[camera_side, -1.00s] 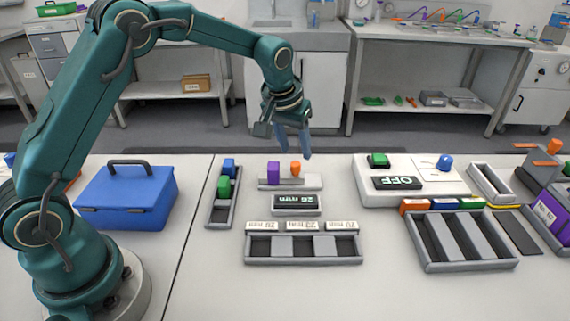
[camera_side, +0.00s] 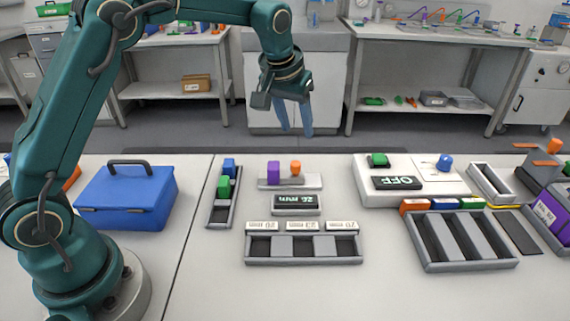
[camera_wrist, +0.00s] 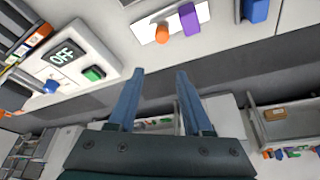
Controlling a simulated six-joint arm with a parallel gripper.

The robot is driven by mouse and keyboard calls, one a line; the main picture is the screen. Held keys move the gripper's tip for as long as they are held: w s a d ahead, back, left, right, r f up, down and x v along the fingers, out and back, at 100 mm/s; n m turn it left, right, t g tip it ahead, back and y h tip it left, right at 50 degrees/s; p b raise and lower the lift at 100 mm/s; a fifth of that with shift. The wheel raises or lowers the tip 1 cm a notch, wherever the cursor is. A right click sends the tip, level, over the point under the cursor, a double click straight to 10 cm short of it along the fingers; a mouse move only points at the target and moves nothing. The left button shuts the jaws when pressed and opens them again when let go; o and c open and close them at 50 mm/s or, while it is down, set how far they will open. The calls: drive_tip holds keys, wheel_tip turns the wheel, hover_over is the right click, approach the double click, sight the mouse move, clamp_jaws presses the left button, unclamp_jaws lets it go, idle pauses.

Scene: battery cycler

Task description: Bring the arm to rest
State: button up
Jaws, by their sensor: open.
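My gripper (camera_side: 295,118) hangs in the air above the far side of the bench, with its two blue fingers pointing down. In the wrist view the fingers of my gripper (camera_wrist: 158,75) stand apart with nothing between them. Below it on the bench is a grey plate (camera_side: 311,182) with a purple block (camera_side: 273,173) and an orange knob (camera_side: 295,168). The gripper touches nothing that I can see.
A blue box (camera_side: 127,198) with a dark handle stands at left. A tray (camera_side: 222,213) holds blue and green blocks. A compartment tray (camera_side: 303,260) lies in front, a white panel reading OFF (camera_side: 440,180) at right. The front middle of the bench (camera_side: 310,295) is clear.

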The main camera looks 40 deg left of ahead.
drive_tip(key=s+d+r+t, duration=0.1)
drive_tip(key=s+r+t, duration=0.2)
drive_tip(key=s+r, duration=0.8)
drive_tip(key=s+f+m, duration=0.1)
drive_tip(key=s+f, duration=0.3)
drive_tip(key=s, duration=0.3)
drive_tip(key=s+d+f+m+g+h, duration=0.1)
drive_tip(key=s+f+m, duration=0.1)
drive_tip(key=s+f, duration=0.2)
drive_tip(key=s, duration=0.3)
drive_tip(key=shift+s+d, duration=0.3)
